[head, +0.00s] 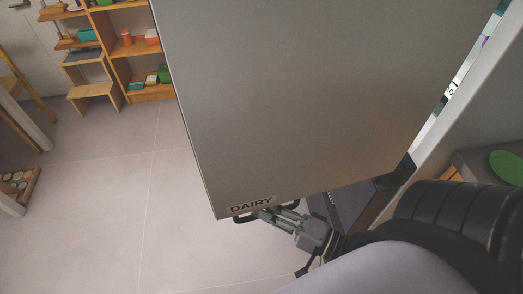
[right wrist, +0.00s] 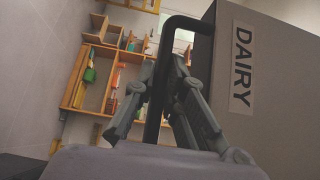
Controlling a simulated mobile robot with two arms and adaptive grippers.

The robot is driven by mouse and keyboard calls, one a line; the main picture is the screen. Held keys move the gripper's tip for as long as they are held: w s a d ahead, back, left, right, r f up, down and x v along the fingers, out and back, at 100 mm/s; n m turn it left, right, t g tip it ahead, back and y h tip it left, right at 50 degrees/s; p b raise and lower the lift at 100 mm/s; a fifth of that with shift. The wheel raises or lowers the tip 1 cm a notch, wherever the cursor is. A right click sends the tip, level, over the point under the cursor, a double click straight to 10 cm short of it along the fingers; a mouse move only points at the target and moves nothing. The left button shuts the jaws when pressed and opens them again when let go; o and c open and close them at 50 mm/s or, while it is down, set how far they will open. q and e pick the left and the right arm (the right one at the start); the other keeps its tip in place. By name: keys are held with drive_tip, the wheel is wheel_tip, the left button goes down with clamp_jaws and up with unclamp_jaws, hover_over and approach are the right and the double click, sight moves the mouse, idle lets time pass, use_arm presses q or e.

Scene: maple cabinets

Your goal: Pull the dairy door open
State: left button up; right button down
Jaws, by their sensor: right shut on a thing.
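The dairy door (head: 310,95) is a large grey panel that fills the middle of the head view, standing ajar with a gap along its right side. Its DAIRY label (head: 251,204) is at the lower left corner and also shows in the right wrist view (right wrist: 242,68). My right gripper (head: 268,213) is at the dark bar handle (head: 240,218) below the label. In the right wrist view, its fingers (right wrist: 168,90) are shut around the black handle (right wrist: 186,24). My left gripper is not in view.
Wooden shelves (head: 125,45) with colourful items and a step stool (head: 92,85) stand at the back left. The tiled floor (head: 100,200) left of the door is clear. A green round thing (head: 507,166) lies at the right.

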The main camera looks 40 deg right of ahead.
drive_tip(key=shift+s+f, duration=0.1)
drive_tip(key=shift+s, duration=0.15)
drive_tip(key=c, duration=1.6)
unclamp_jaws()
drive_tip(key=shift+c, duration=0.2)
drive_tip(key=v, duration=1.2)
drive_tip(key=shift+w, duration=0.1)
